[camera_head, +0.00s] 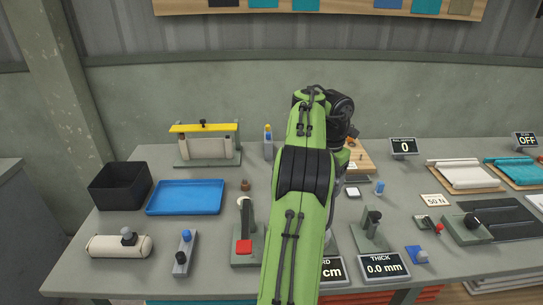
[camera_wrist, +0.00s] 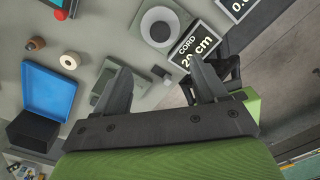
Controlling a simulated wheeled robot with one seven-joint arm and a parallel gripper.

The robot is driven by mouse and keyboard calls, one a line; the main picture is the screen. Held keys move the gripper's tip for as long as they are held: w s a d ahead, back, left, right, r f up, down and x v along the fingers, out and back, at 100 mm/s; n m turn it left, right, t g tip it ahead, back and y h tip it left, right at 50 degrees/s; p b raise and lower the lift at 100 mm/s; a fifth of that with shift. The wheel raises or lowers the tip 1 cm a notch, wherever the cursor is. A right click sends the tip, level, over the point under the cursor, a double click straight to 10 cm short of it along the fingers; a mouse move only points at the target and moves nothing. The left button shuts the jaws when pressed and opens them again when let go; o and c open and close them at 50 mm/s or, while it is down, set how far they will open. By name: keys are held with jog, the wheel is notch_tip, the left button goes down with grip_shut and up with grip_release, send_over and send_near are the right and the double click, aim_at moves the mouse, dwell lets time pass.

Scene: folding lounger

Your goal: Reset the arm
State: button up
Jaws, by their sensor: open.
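My green and black arm (camera_head: 304,172) rises from the bottom of the head view over the workbench, bends at the top and folds down behind itself. My gripper is mostly hidden behind the arm there. In the wrist view my gripper (camera_wrist: 155,66) is open, its two dark fingers wide apart with nothing between them. It hangs over the bench; the gap to the bench cannot be judged exactly. A "CORD" display (camera_wrist: 195,45) shows just beyond the right finger.
A blue tray (camera_head: 185,197) and black bin (camera_head: 121,186) stand left. A red-tipped lever device (camera_head: 245,232) is close to the arm's left; a green-grey stand (camera_head: 371,232) and "THICK" display (camera_head: 384,265) are right. A wooden board (camera_head: 357,158) lies behind the arm.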

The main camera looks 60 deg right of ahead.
jog(key=w+a+r+n+h, duration=0.1)
jog(key=w+a+r+n, duration=0.2)
jog(key=w+a+n, duration=0.35)
jog(key=w+a+r+n+h, duration=0.1)
jog(key=w+a+r+n, duration=0.2)
jog(key=a+n, duration=0.6)
jog(key=w+a+r+n+h, duration=0.1)
jog(key=w+a+r+n, duration=0.3)
jog(key=n, duration=0.7)
jog(key=s+a+f+n+t+y, duration=0.1)
jog(key=s+a+f+n+t, duration=0.1)
jog(key=a+n, duration=0.6)
jog(key=s+a+f+n+t+y, duration=0.1)
jog(key=s+a+f+n, duration=0.1)
jog(key=a+n, duration=0.7)
jog(key=s+a+f+n+t+y, duration=0.1)
jog(key=a+f+n, duration=0.3)
jog(key=a+n, duration=0.4)
jog(key=s+n+t, duration=0.1)
jog(key=n, duration=0.4)
jog(key=shift+a+t, duration=0.3)
